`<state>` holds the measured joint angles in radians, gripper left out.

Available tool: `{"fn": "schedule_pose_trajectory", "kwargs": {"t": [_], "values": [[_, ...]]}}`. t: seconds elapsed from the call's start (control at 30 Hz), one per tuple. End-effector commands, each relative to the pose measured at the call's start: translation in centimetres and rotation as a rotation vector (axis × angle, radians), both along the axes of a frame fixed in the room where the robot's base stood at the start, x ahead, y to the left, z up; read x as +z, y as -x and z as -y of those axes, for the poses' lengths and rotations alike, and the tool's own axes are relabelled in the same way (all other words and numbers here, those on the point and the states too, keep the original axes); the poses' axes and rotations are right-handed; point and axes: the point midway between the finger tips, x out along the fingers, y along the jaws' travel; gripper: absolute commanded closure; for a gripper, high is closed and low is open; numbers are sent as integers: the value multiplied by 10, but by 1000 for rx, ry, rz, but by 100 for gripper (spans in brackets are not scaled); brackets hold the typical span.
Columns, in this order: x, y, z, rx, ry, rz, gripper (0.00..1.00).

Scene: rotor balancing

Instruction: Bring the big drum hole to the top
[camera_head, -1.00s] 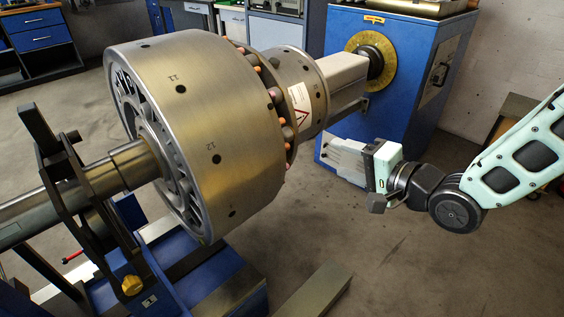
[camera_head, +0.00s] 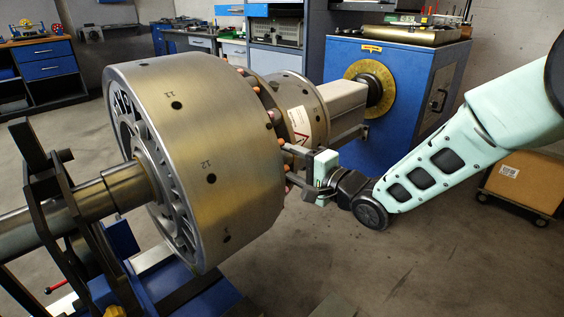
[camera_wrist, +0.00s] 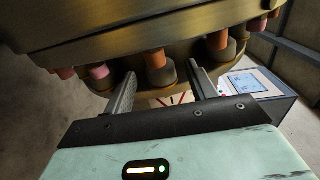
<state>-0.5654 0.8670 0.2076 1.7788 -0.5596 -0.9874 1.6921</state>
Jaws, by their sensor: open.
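The big drum (camera_head: 215,150) is a brushed-metal cylinder on a horizontal shaft, with dark holes in its rim. One hole (camera_head: 176,105) near the number 11 is high on the visible side, one (camera_head: 211,178) near 12 is mid-side, and another (camera_head: 227,236) is lower. My gripper (camera_head: 292,164) is at the ring of pegs behind the drum. In the wrist view its open fingers (camera_wrist: 163,85) stand on either side of a peg with an orange tip (camera_wrist: 155,58). I cannot tell whether they touch it.
A smaller drum (camera_head: 297,105) with a warning label sits behind the peg ring. A blue drive cabinet (camera_head: 420,75) with a yellow dial (camera_head: 370,88) stands behind. A dark bearing stand (camera_head: 45,190) holds the shaft at left. Floor at lower right is clear.

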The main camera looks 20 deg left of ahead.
Motion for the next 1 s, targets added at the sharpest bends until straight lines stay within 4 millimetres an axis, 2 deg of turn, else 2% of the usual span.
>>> {"fn": "schedule_pose_trajectory", "kwargs": {"t": [0.1,0.23,0.63,0.83,1.0], "values": [[-3,-7,-18,0,-1,1,43],[-3,-12,-29,0,0,0,43],[-3,-15,-35,-1,0,0,43],[-3,-15,-35,-1,0,0,99],[-4,-15,-34,-1,-2,0,100]]}}
